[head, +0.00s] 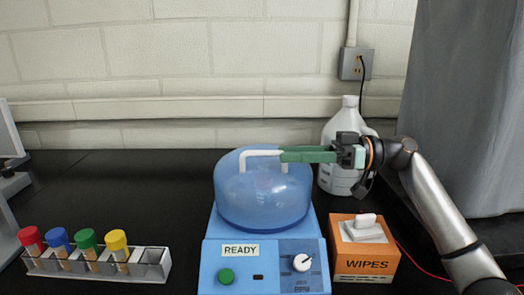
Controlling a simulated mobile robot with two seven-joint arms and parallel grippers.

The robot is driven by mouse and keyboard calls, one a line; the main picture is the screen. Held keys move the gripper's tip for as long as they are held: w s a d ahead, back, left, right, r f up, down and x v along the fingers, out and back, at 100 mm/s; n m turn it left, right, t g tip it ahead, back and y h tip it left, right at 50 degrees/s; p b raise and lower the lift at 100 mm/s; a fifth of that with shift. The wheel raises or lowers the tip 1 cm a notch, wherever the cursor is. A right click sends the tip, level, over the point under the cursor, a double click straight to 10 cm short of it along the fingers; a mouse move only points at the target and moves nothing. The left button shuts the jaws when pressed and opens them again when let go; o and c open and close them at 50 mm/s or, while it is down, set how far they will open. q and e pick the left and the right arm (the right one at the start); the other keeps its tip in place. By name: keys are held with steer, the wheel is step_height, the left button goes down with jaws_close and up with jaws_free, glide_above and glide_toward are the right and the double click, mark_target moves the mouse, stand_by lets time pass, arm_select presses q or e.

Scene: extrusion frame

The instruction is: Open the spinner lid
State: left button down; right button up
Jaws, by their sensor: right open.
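The spinner (262,253) is a light blue box with a "READY" label, a green button and a white knob. Its lid (240,200) is a translucent blue dome, seated down over the top. A white handle (258,153) stands on the lid. My right gripper (284,156) comes in from the right, with green fingers level at the handle's right end. The fingers are open and overlap the handle in the picture; I cannot tell whether they touch it. They hide the handle's right part. My left gripper is not in view.
A rack (151,266) with several colour-capped tubes stands at the front left. An orange wipes box (366,263) is right of the spinner. A white jug (338,178) stands behind my right gripper. The black bench (130,190) is clear left of the dome.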

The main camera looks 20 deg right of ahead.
mark_target(250, 155)
steer(key=p+x, duration=0.1)
steer(key=x, duration=0.5)
steer(key=shift+c, duration=0.3)
jaws_close()
steer(key=shift+f, duration=0.1)
stand_by(0.9)
